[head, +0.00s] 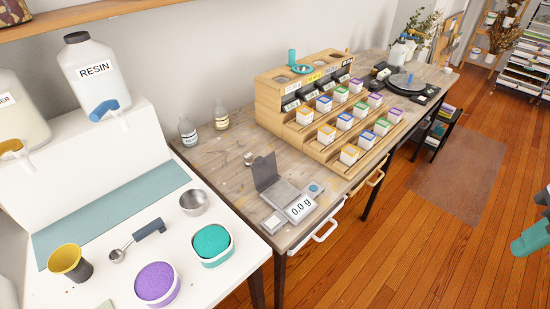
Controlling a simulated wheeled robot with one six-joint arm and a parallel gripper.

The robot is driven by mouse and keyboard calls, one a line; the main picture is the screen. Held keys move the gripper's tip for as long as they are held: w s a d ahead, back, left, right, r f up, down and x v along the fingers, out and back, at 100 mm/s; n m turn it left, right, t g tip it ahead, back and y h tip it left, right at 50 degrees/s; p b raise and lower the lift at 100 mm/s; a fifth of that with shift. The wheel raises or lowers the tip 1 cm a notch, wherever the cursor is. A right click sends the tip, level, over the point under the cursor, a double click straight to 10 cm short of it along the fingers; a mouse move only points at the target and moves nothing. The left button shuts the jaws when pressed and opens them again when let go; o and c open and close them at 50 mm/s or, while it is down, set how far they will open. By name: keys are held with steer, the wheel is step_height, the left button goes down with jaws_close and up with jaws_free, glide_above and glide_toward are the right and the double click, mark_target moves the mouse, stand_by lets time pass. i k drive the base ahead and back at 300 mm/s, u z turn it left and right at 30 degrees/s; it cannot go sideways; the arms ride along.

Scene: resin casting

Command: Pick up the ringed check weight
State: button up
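A small grey metal piece (248,158), which looks like the check weight, stands on the wooden bench behind the scale. It is too small for me to make out a ring on it. The scale (284,192) has its dark lid raised, and its display reads 0.0 g. My gripper (535,218) is partly in view at the right edge, over the floor and far from the bench. Its two teal fingers are apart with nothing visible between them. The rest of it is cut off by the frame.
Two small bottles (221,115) stand behind the weight. The white casting table (108,222) at left carries cups, a scoop and a resin jug (95,72). Floor (400,260) before the bench is clear.

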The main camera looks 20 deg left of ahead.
mark_target(249, 157)
steer(key=z, duration=0.25)
steer(key=i, duration=0.6)
steer(key=u, duration=2.2)
